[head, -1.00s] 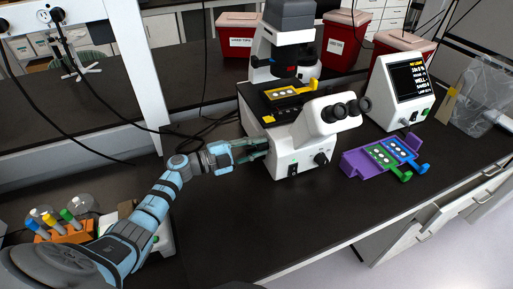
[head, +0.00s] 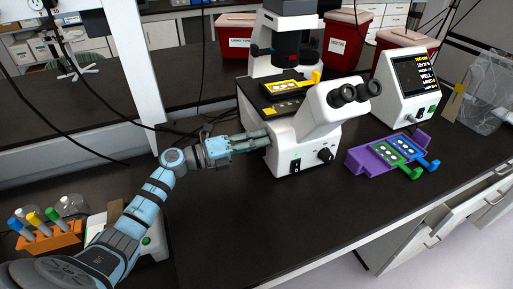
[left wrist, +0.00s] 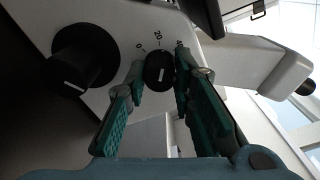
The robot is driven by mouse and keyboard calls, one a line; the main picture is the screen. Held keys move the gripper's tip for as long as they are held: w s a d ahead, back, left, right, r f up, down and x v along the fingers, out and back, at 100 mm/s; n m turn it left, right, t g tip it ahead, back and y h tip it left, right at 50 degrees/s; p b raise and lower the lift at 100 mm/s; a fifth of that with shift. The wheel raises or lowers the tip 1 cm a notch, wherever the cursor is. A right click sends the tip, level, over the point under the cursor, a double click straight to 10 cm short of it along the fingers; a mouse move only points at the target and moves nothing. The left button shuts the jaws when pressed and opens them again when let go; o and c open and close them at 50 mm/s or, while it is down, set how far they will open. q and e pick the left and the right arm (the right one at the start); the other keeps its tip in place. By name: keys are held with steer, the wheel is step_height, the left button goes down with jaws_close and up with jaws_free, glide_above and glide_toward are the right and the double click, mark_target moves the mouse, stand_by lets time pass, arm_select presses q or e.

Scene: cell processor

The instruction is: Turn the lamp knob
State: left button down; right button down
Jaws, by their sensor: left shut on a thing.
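The white microscope (head: 318,122) stands on the dark bench, right of centre in the head view. In the left wrist view a small black knob (left wrist: 159,73) with a pale pointer line sits on its white side, beside a printed scale of 0, 20 and 40. My left gripper (head: 267,140) reaches the microscope's left side, and its teal fingers (left wrist: 160,78) are shut on the small knob from both sides. The knob is hidden in the head view. A larger black knob (left wrist: 82,72) is to its left in the wrist view, clear of the fingers. My right gripper is not in view.
A purple tray (head: 362,160) with green and blue slide holders lies right of the microscope, near a display unit (head: 408,88). Red bins (head: 236,30) stand behind. An orange tube rack (head: 52,240) is at the lower left. The front bench is clear.

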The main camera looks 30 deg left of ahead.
arm_select(q)
steer(key=m+b, duration=0.2)
steer(key=m, duration=0.1)
steer(key=shift+w+a+m+b, duration=0.1)
steer(key=shift+w+m+b, duration=0.05)
steer(key=shift+m+b, duration=0.2)
steer(key=shift+r+m+b, duration=0.15)
steer(key=shift+m+b, duration=1)
steer(key=shift+m, duration=0.1)
steer(key=c, duration=1.4)
jaws_free()
steer(key=shift+o, duration=0.2)
steer(key=v, duration=1.2)
